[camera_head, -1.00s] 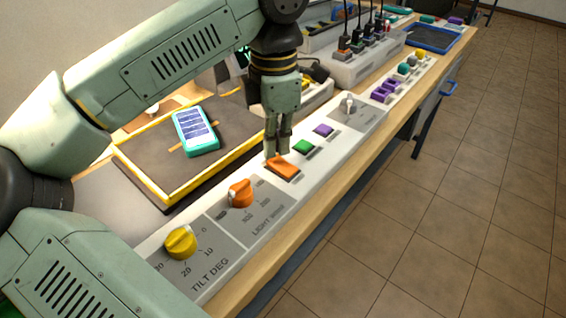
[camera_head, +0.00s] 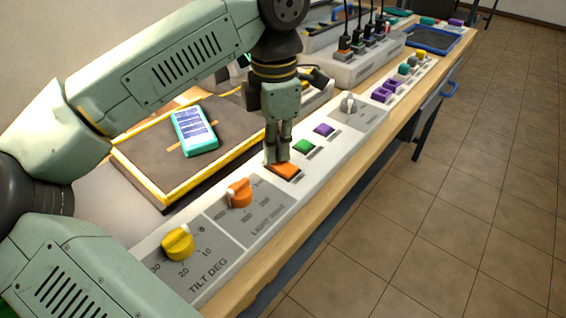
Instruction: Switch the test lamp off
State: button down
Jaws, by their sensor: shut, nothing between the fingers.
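My gripper (camera_head: 277,158) is shut and points down at the orange rocker switch (camera_head: 287,172) on the white control panel (camera_head: 322,160). Its fingertips are over the switch's far left end and hide that part; I cannot tell whether they touch it or how the rocker is tilted. An orange knob (camera_head: 239,193), on a plate partly lettered LIGHT, is nearer. A yellow knob (camera_head: 178,242), marked TILT DEG, is nearest. I cannot make out the test lamp itself; my arm covers much of the area behind the panel.
Green (camera_head: 304,147) and purple (camera_head: 324,130) buttons sit just beyond the orange switch. A teal device (camera_head: 194,131) lies on a yellow-edged dark mat (camera_head: 150,179). Further along are a white knob (camera_head: 347,103), a plug block (camera_head: 362,68) and a blue tray (camera_head: 434,40). The floor at right is clear.

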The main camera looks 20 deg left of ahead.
jog(key=shift+f, duration=0.3)
jog(key=shift+r, duration=0.1)
jog(key=shift+r+p, duration=2.25)
jog(key=shift+r, duration=1.25)
jog(key=shift+f, duration=0.1)
